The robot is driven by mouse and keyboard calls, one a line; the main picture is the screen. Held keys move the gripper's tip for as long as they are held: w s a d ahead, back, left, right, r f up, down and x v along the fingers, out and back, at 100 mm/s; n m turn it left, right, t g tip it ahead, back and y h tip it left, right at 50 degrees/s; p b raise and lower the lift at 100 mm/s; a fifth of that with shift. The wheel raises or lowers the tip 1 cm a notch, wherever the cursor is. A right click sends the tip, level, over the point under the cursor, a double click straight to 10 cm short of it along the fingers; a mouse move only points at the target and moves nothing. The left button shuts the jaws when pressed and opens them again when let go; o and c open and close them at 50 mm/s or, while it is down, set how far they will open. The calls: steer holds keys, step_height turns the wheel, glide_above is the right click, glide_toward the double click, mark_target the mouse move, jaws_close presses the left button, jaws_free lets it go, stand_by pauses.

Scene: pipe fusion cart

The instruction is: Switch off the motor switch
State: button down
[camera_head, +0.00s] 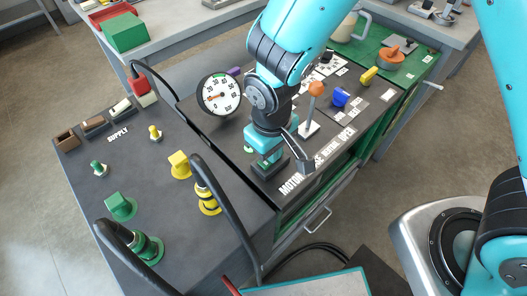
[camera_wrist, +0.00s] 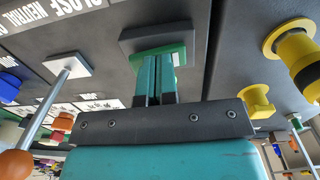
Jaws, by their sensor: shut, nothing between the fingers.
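The motor switch is a dark square block (camera_head: 270,170) beside the "MOTOR" lettering on the dark panel. In the wrist view its dark plate (camera_wrist: 130,40) stands straight beyond my fingers, with a green part (camera_wrist: 181,47) at its front. My gripper (camera_head: 268,158) is right at the switch, pointing down at it. In the wrist view my gripper (camera_wrist: 155,62) has its two teal fingers together, with nothing held between them. The fingertips overlap the green part; I cannot tell whether they touch it. The fingers hide much of the switch, so its position is unclear.
A lever with an orange knob (camera_head: 316,89) stands just right of my gripper. A blue knob (camera_head: 340,97) and a yellow handle (camera_head: 369,75) are further right. A pressure gauge (camera_head: 219,94) stands behind to the left. A yellow knob (camera_head: 180,165) and thick black cables are on the left panel.

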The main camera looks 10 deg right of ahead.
mark_target(263, 167)
steer(key=shift+r+p, duration=0.55)
steer(key=shift+r, duration=0.05)
step_height(263, 167, up, 13)
steer(key=s+a+p, duration=0.1)
steer(key=a+p, duration=0.1)
steer(key=shift+s+f, duration=0.2)
steer(key=shift+s, duration=0.05)
